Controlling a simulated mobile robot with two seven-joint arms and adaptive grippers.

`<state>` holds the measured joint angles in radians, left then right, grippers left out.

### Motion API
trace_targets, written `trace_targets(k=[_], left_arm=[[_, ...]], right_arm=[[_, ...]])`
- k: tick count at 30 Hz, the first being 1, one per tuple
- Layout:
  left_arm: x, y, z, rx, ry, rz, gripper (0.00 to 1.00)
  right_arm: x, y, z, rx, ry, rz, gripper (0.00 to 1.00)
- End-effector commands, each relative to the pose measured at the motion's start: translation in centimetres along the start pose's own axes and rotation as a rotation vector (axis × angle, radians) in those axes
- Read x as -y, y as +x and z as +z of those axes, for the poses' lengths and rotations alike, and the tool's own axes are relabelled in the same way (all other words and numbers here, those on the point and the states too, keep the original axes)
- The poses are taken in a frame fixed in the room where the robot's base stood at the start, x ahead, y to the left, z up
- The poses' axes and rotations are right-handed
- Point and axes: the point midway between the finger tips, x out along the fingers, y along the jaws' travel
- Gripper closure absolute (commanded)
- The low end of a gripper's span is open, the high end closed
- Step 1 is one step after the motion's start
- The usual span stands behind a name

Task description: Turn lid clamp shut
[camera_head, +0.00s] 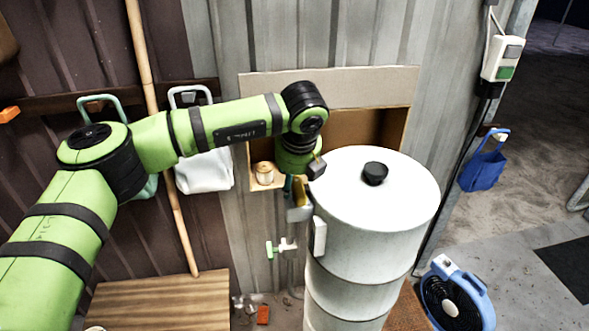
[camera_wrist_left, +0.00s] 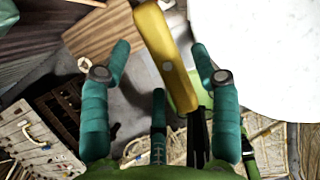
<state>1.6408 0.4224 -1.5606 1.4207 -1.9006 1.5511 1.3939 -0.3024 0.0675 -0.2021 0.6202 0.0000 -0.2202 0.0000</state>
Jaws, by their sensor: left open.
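A tall white drum (camera_head: 355,262) stands upright with a white lid (camera_head: 345,190) and a black knob (camera_head: 375,173) on top. The lid clamp appears to be the yellow lever (camera_wrist_left: 165,50) at the drum's side, to the left of the lid's white edge in the left wrist view. A bit of yellow (camera_head: 301,192) also shows at the drum's left rim in the head view. My left gripper (camera_wrist_left: 160,75) is open, its teal fingers on both sides of the lever. Whether they touch it, I cannot tell. My right gripper is not in view.
A corrugated wall with a cardboard-lined recess (camera_head: 350,122) is close behind the drum. A small tin (camera_head: 264,173) stands in the recess. A blue fan (camera_head: 455,297) stands at right.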

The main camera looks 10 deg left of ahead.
Motion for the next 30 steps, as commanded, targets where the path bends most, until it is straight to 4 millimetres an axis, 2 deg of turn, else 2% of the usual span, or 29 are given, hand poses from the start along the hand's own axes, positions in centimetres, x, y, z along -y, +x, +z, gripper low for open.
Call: trace_targets(k=[1,10,11,12,15,23,30], left_arm=[[0.0,0.2,0.0,-0.001,0.001,0.0,0.38],[0.0,0.8,-0.1,0.001,0.002,-0.002,0.38],[0.0,0.8,-0.1,0.001,0.002,-0.002,0.42],[0.0,0.8,-0.1,0.0,0.002,-0.002,0.58],[0.0,0.8,-0.1,0.0,0.002,-0.002,0.94],[0.0,0.9,-0.1,0.0,0.007,-0.004,0.95],[0.0,1.3,-0.2,0.0,0.073,-0.034,0.95]], right_arm=[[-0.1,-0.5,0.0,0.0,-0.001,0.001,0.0],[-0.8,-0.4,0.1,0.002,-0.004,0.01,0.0],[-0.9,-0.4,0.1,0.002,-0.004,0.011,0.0],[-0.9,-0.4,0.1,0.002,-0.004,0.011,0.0],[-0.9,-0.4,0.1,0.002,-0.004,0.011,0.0],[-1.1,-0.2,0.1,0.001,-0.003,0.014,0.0],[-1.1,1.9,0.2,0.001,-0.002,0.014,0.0]])
